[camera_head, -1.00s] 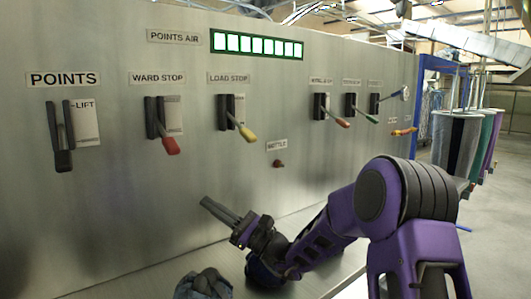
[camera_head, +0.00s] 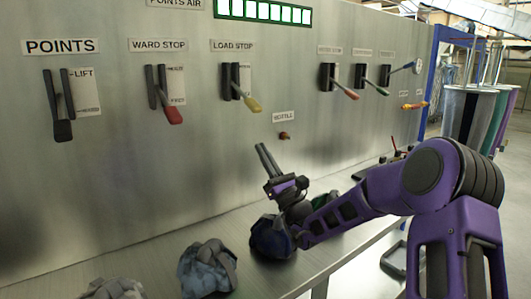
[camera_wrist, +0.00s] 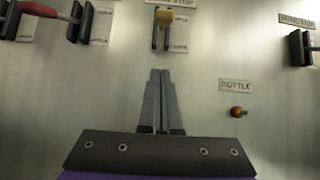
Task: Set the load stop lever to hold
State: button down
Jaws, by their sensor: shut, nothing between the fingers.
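The load stop lever (camera_head: 248,101) is on the metal panel under the LOAD STOP label (camera_head: 233,45). Its yellow-tipped handle sticks out and points down to the right in the head view. In the wrist view its yellow knob (camera_wrist: 165,17) is at the top centre, in front of a dark slotted bracket and a small plate too blurred to read. My gripper (camera_head: 262,148) is shut and empty, below the lever and apart from it. In the wrist view the closed fingers (camera_wrist: 160,75) point up toward the yellow knob.
The ward stop lever (camera_head: 171,115), red, and the black points lever (camera_head: 62,129) are to the left. More levers (camera_head: 345,88) are to the right. Bags (camera_head: 207,268) lie on the bench below.

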jog(key=x, duration=0.6)
send_near(243, 95)
jog(key=shift+w+a, duration=0.5)
jog(key=shift+w, duration=0.6)
jog(key=shift+r, duration=0.1)
jog(key=shift+r, duration=0.1)
